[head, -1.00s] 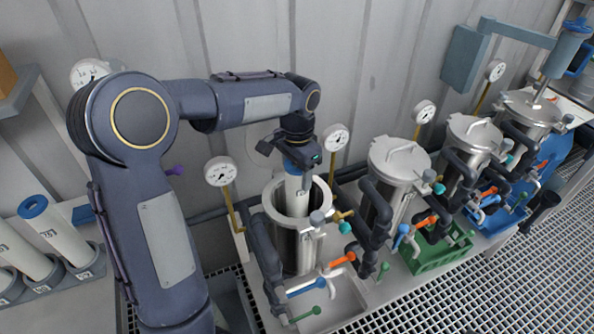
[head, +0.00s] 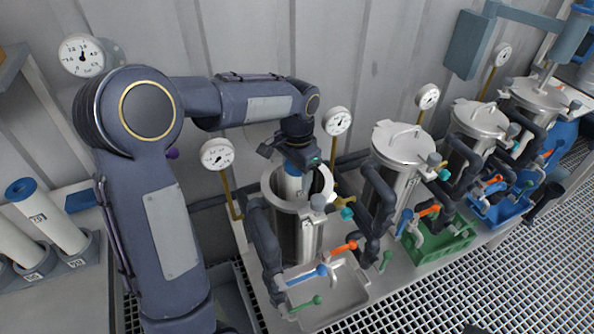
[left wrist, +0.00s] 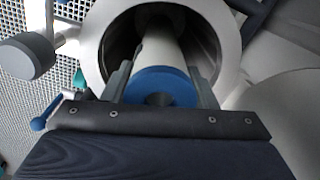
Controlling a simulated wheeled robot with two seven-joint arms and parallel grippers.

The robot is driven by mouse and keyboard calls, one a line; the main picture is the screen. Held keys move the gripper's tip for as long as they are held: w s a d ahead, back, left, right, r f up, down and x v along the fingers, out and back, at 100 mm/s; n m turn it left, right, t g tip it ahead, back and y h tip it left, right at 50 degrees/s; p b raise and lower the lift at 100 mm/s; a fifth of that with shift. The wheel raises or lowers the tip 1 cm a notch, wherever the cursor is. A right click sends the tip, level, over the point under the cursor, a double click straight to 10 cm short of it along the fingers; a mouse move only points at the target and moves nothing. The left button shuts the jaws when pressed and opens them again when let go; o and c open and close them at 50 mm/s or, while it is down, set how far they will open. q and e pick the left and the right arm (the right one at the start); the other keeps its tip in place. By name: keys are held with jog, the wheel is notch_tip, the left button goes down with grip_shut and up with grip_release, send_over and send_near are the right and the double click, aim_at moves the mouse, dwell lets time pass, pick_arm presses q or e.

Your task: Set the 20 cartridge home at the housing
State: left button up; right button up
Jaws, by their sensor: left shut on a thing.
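My left gripper (head: 294,165) is over the open steel housing (head: 280,197), the leftmost vessel in the row. It is shut on a white cartridge with a blue end cap (head: 291,170). The cartridge's lower part is inside the housing mouth and hidden in the head view. In the left wrist view, the fingers (left wrist: 161,88) flank the blue cap (left wrist: 160,86), and the white tube (left wrist: 161,45) runs down into the dark bore within the steel rim (left wrist: 228,40). I cannot read a number on this cartridge. My right gripper is not in view.
Several lidded vessels (head: 402,143) stand to the right, with dark pipes and coloured valve handles. A gauge (head: 217,155) stands just left of the housing. At far left, white cartridges (head: 50,215) stand in a rack. A green crate (head: 440,245) sits on the right.

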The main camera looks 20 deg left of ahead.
aim_at(297, 193)
pick_arm(q)
jog(key=shift+f+b, duration=2)
jog(key=shift+f, duration=1.55)
jog(key=o, duration=1.5)
jog(key=shift+r, duration=0.1)
notch_tip(297, 193, up, 8)
jog(key=shift+f, duration=0.25)
